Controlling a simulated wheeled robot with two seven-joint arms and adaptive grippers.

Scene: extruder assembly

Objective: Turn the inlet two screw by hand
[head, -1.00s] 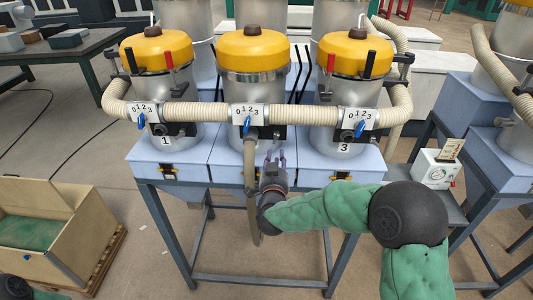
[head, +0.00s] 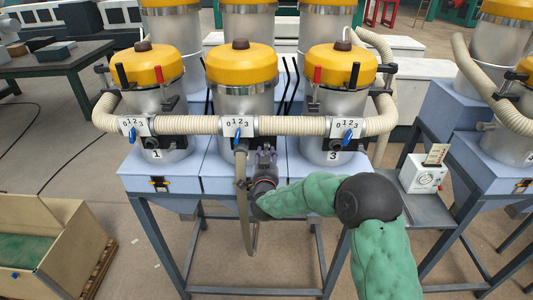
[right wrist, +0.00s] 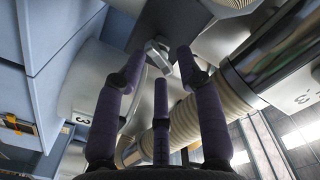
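The middle inlet valve (head: 238,127), with its 0-1-2-3 plate and blue handle, sits on the beige pipe in front of the middle hopper (head: 241,97). My right gripper (head: 266,157) is just below and right of this valve, under a dark block. In the right wrist view, its three purple-padded fingers (right wrist: 160,80) are spread open. A small metal screw head (right wrist: 158,54) lies just past and between the fingertips, under a dark bracket. I cannot tell whether any finger touches it. The screw is not distinguishable in the head view. My left gripper is out of view.
Hoppers one (head: 161,104) and three (head: 335,106) stand on either side, joined by the beige pipe (head: 285,125). A hose (head: 245,205) hangs left of my right gripper. A gauge box (head: 423,174) stands right; a wooden crate (head: 40,240) is at lower left.

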